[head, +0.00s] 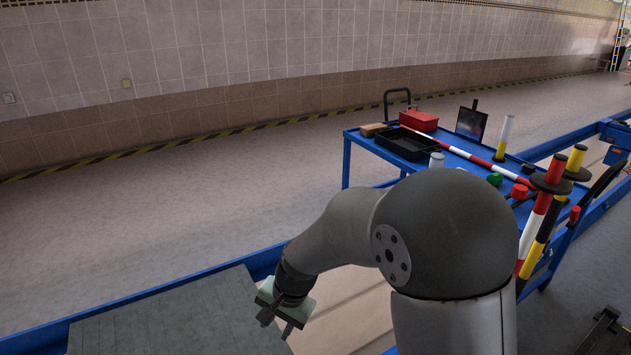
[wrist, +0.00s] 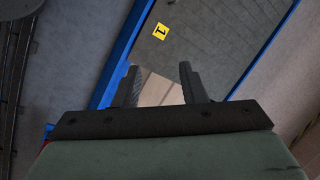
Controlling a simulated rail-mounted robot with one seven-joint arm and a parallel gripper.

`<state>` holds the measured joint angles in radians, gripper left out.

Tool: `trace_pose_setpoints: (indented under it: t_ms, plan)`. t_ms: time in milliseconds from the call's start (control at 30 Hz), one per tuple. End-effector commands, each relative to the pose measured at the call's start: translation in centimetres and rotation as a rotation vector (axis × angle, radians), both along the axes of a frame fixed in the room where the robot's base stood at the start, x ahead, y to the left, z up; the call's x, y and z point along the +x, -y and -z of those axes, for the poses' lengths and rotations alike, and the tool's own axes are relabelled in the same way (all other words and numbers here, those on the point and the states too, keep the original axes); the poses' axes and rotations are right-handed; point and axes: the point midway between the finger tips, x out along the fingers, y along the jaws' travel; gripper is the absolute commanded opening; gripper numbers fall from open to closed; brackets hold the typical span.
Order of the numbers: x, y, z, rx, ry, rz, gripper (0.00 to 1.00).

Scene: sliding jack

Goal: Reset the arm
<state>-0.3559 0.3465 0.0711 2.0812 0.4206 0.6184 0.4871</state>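My gripper (head: 276,319) is at the lower middle of the head view, at the end of my grey arm. It hangs by the right edge of a dark grey platform (head: 190,318). In the wrist view my gripper (wrist: 160,80) has its two dark fingers apart, with nothing between them but the floor and a pale surface beyond. It is open and empty. My large arm link hides part of the area behind it in the head view.
A blue cart (head: 360,138) at the right carries a black tray (head: 408,146), a red box (head: 419,119) and striped poles (head: 530,235). A blue rail (head: 265,262) runs past the platform. A yellow label (wrist: 161,31) shows in the wrist view. The floor at left is clear.

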Motion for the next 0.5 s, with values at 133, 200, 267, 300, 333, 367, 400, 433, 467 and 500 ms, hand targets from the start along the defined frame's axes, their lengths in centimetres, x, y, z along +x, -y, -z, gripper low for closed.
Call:
trace_pose_setpoints:
  t_ms: [133,200,267,300,333,367,400,433,467,500]
  plan:
    - [-3.4,7.2,-10.5,-0.070,0.054,-0.118,0.38]
    - [-5.6,10.5,-14.2,-0.109,0.070,-0.178,0.38]
    - [-7.7,13.2,-17.1,-0.144,0.080,-0.226,0.38]
    - [-9.1,14.8,-18.8,-0.167,0.085,-0.258,0.38]
    - [-10.2,15.9,-19.9,-0.183,0.087,-0.280,0.38]
    - [-11.3,17.0,-21.0,-0.198,0.088,-0.300,0.38]
    - [-12.6,18.3,-22.2,-0.219,0.088,-0.326,0.38]
    - [-13.5,19.1,-22.9,-0.232,0.088,-0.344,0.38]
    - [-14.4,19.8,-23.5,-0.244,0.086,-0.360,0.38]
    - [-15.4,20.6,-24.1,-0.258,0.083,-0.378,0.38]
